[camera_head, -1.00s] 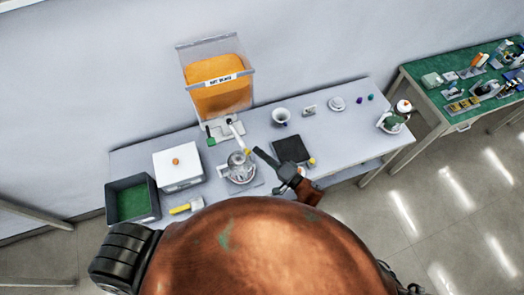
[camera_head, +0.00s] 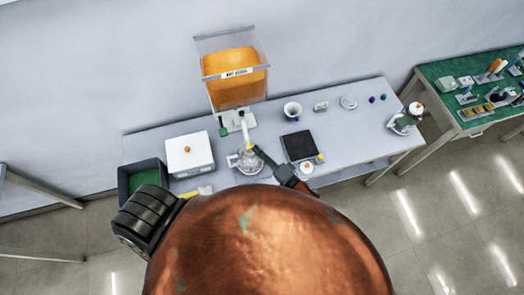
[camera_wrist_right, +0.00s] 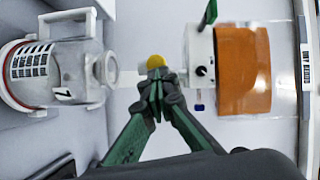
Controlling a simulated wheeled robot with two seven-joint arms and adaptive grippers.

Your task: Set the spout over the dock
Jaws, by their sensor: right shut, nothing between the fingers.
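The white spout (camera_head: 245,130) runs from the canister's stand toward the clear jug (camera_head: 248,162); its yellow part (camera_head: 250,147) is close to the jug's top. In the right wrist view the spout (camera_wrist_right: 132,77) reaches toward the jug (camera_wrist_right: 62,72), with the yellow part (camera_wrist_right: 156,62) just beyond my fingertips. My right gripper (camera_head: 257,150) is shut and empty beside the spout on its right; it also shows in the wrist view (camera_wrist_right: 158,90). It looks close to or touching the spout; contact is unclear. I cannot clearly identify the dock. My left gripper is not in view.
The orange canister (camera_head: 236,90) stands at the back. A white box (camera_head: 190,156) and a dark bin (camera_head: 128,172) are on the left. My copper-coloured body hides the front.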

